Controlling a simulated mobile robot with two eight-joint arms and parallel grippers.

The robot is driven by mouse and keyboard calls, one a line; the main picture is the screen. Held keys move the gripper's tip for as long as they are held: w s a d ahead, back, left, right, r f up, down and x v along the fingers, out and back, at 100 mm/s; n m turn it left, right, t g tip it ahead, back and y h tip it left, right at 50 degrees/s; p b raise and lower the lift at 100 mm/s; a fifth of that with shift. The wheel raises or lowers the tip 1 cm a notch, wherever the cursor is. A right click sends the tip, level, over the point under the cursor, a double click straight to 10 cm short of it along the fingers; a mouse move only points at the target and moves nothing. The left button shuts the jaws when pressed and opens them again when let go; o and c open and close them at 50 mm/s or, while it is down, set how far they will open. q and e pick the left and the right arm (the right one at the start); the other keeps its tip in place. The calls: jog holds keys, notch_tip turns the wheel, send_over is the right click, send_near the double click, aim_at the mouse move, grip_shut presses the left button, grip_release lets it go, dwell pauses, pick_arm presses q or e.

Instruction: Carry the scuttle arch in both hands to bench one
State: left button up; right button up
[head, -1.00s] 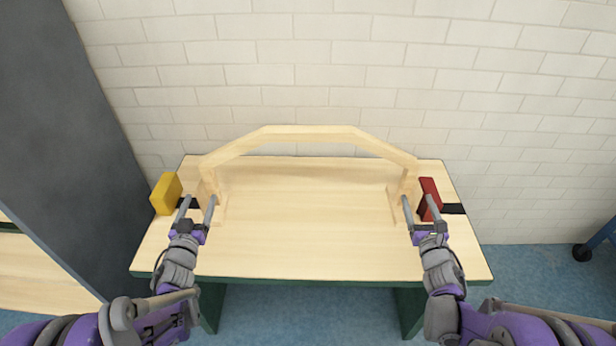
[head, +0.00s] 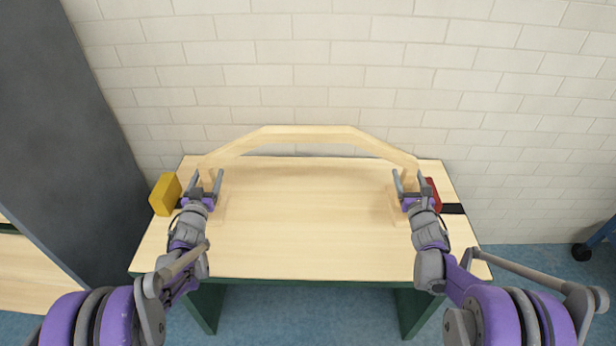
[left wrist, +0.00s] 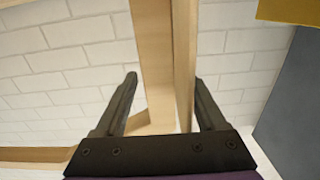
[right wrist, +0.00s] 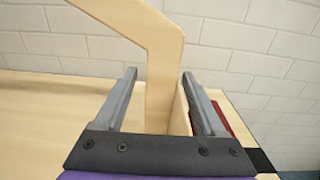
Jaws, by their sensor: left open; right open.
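The scuttle arch (head: 308,131) is a pale wooden frame with angled shoulders, standing upright on the wooden bench (head: 305,255). My left gripper (head: 206,178) is open at the arch's left leg. In the left wrist view the leg (left wrist: 156,60) passes between the open fingers (left wrist: 165,85). My right gripper (head: 408,178) is open at the right leg. In the right wrist view that leg (right wrist: 163,85) stands between the fingers (right wrist: 160,85). Neither gripper is shut on the wood. The lower legs are partly hidden by my grippers in the head view.
A yellow block (head: 165,194) sits at the bench's left edge and a red block (head: 432,193) at its right, beside a black strip (head: 453,208). A pale brick wall (head: 330,70) stands behind. A dark grey panel (head: 65,140) is at left. The bench middle is clear.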

pick_arm(q)
grip_shut()
pick_arm(e)
grip_shut()
dwell(1.0)
